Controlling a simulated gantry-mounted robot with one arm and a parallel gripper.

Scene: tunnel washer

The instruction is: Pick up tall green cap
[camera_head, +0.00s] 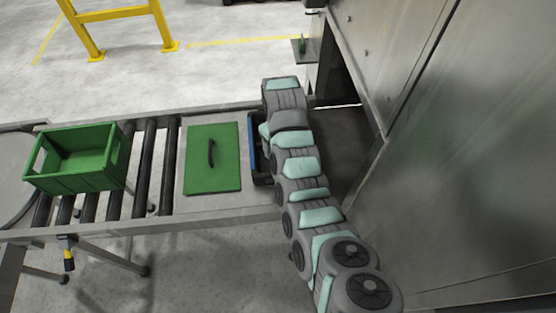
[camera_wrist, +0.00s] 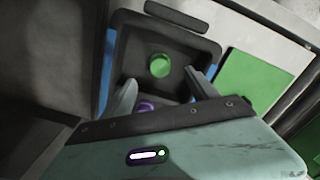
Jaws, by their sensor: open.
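In the wrist view a round green cap (camera_wrist: 160,65) lies in a dark bin (camera_wrist: 125,50), near the middle of its floor. How tall the cap is cannot be told from this angle. My gripper (camera_wrist: 162,77) is open, its two fingers apart over the bin, with the cap just beyond the fingertips and between their lines. Nothing is seen between the fingers at the tips. In the head view my arm covers most of the bin; only its blue and black left edge (camera_head: 254,150) shows, and the cap is hidden.
A purple round item (camera_wrist: 147,106) is partly hidden by my gripper. Left of the bin is a green mat (camera_head: 225,175) with a dark curved object (camera_head: 211,152), then rollers and a green crate (camera_head: 110,172). A metal machine wall (camera_head: 470,130) stands close on the right.

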